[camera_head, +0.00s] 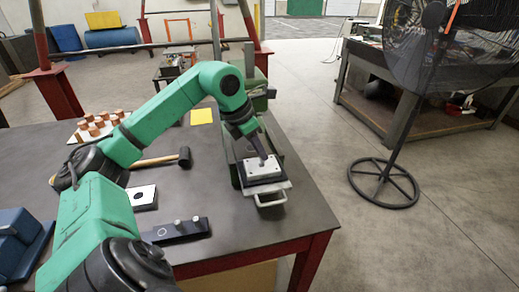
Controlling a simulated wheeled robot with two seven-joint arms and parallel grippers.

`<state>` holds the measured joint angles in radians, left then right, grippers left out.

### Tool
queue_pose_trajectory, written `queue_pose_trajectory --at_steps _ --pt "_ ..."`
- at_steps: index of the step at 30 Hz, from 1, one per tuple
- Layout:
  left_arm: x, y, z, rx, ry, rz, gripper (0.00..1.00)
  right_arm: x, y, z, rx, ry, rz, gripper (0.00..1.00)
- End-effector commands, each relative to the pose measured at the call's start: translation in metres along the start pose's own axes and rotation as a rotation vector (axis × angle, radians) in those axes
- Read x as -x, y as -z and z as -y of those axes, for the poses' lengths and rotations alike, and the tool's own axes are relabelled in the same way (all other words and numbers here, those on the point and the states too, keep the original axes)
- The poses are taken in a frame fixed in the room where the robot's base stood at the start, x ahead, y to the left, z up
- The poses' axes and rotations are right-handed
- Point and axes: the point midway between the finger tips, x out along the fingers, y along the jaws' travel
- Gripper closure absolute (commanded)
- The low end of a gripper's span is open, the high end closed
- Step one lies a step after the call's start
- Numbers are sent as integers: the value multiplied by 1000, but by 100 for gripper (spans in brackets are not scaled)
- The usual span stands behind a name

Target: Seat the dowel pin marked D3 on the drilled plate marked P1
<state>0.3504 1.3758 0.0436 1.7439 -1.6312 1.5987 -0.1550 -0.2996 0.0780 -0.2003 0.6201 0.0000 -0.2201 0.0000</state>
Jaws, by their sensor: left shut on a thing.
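My left gripper (263,156) reaches in from the left and points down over a pale drilled plate (255,172). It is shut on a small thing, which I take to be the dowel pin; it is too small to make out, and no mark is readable. Its tip is at or just above the plate's top; I cannot tell if it touches. The plate lies on a dark block at the table's right edge, by a green machine, with a pale handle in front. A dark bar (167,234) with grey pins stands nearer on the table. My right gripper is not in view.
A hammer (184,157), a white plate with a black spot (142,196), a tray of copper-coloured cylinders (95,126) and a yellow sheet (202,116) lie on the dark table (270,232). A blue case (18,240) stands left. A fan (385,180) stands right, off the table.

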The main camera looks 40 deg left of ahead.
Motion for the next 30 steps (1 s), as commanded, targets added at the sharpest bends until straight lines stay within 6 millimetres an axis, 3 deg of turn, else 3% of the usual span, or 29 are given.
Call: queue_pose_trajectory --at_steps 15,16,18,30 --pt "-4 2 0 0 0 1 100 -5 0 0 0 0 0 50" --pt "-4 2 0 0 0 0 74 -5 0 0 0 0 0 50" --pt "-4 2 0 0 0 1 47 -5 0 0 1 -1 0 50" --pt "3 2 0 0 -1 1 47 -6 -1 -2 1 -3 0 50"
